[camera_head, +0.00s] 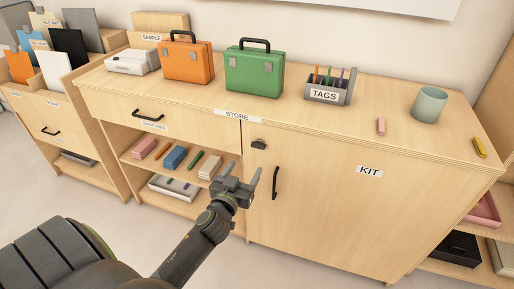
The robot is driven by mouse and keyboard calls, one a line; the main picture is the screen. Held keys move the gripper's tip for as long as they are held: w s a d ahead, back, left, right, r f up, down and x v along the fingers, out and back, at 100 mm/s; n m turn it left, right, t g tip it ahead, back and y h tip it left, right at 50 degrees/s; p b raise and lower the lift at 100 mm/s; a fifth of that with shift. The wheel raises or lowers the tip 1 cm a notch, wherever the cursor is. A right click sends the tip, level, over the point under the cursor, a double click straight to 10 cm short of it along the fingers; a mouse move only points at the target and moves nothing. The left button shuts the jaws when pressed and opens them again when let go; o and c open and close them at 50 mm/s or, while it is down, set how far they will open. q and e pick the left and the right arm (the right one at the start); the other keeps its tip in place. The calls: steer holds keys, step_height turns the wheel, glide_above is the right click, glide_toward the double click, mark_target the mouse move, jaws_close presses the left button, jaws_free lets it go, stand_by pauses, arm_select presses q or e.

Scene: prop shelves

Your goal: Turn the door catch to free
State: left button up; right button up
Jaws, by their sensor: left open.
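The door catch (259,144) is a small dark piece at the upper left of the cabinet door (320,200) labelled KIT. It looks roughly level, but its exact setting is too small to tell. A black vertical handle (275,183) sits below it on the door, which looks shut. My left gripper (254,179) is open and empty, in front of the door's left edge, below the catch and left of the handle in the picture. It appears apart from both. My right gripper is not in view.
On the cabinet top stand an orange case (188,60), a green case (254,72), a TAGS holder (330,88) and a green cup (429,104). Open shelves (128,157) with blocks lie left of the door. A drawer with a black handle (148,115) is above them.

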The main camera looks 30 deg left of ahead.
mark_target(257, 147)
arm_select(q)
steer(key=x, duration=1.1)
steer(key=shift+a, duration=0.1)
steer(key=c, duration=1)
